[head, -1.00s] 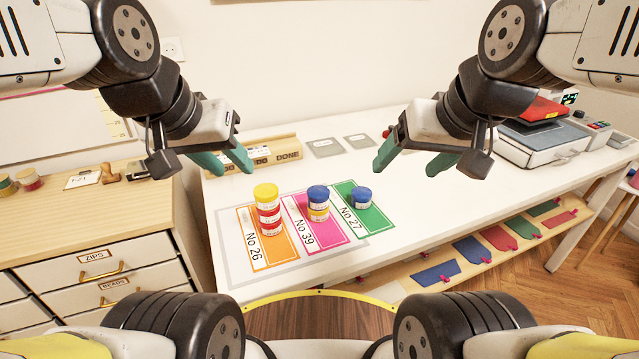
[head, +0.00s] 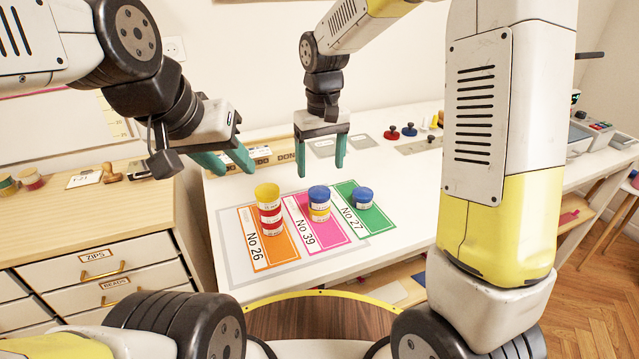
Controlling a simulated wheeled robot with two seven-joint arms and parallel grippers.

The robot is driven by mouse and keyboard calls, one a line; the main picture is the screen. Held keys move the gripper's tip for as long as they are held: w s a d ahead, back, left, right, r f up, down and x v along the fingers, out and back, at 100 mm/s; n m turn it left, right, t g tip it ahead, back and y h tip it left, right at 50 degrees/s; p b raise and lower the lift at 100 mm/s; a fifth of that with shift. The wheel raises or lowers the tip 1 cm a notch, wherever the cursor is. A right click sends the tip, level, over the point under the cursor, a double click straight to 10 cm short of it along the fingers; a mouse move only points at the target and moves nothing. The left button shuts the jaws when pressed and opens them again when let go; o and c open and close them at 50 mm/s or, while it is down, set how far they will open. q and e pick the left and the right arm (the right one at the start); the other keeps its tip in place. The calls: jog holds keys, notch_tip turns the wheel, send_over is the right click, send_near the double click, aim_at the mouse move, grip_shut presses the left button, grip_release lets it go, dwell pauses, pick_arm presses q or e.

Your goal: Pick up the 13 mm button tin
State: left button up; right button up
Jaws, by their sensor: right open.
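Round button tins stand on three cards; their size labels are too small to read, so I cannot tell which is the 13 mm one. A stack with a yellow tin (head: 267,193) on top of red ones stands on the orange No 26 card (head: 250,229). A blue tin (head: 318,195) tops a stack with yellow on the pink No 39 card (head: 303,237). A blue tin (head: 362,196) sits on the green No 27 card (head: 373,220). My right gripper (head: 320,172) is open and empty, pointing down above and behind the No 39 stack. My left gripper (head: 228,170) is open and empty, left of the tins.
The cards lie on a white table (head: 400,190). A wooden holder (head: 270,152) and grey plates (head: 357,141) lie at the back. Red and blue knobbed pieces (head: 400,132) stand back right. A drawer cabinet (head: 110,225) is at the left. The table right of the cards is clear.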

aim_at(319, 191)
jog(key=shift+w+a+f, duration=0.3)
jog(key=shift+a+f, duration=0.3)
jog(key=shift+f, duration=0.3)
jog(key=f, duration=0.5)
jog(key=d+f, duration=0.1)
jog(key=f, duration=0.1)
jog(key=shift+f, duration=0.35)
jog(key=shift+c, duration=0.5)
jog(key=c, duration=1.4)
